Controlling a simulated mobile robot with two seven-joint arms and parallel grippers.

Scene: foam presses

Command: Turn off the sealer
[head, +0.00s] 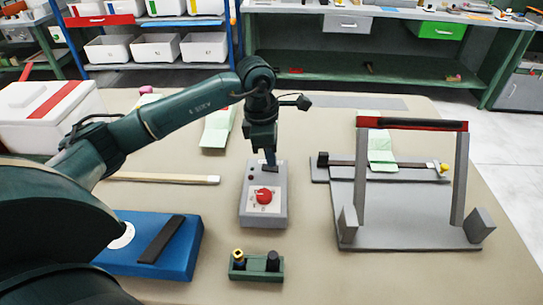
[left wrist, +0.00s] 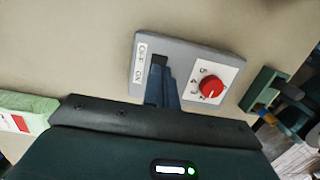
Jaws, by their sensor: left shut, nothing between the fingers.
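The grey control box (head: 250,215) lies on the table in the middle of the head view. It has a red dial (head: 264,196) on a white plate. In the left wrist view the box (left wrist: 190,50) shows an OFF/ON label (left wrist: 139,60) beside a dark switch (left wrist: 158,62). My left gripper (head: 270,162) points down at the far end of the box, shut and empty. Its fingertips (left wrist: 163,80) are at the switch and hide part of it; I cannot tell if they touch. The sealer frame (head: 360,185) with a red-and-black top bar stands to the right.
A green holder (head: 257,275) with two knobbed pieces sits in front of the box. A blue base (head: 185,262) with a black bar lies to the left. A pale wooden strip (head: 165,178) and a white case (head: 40,115) are farther left. Bare table separates box and frame.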

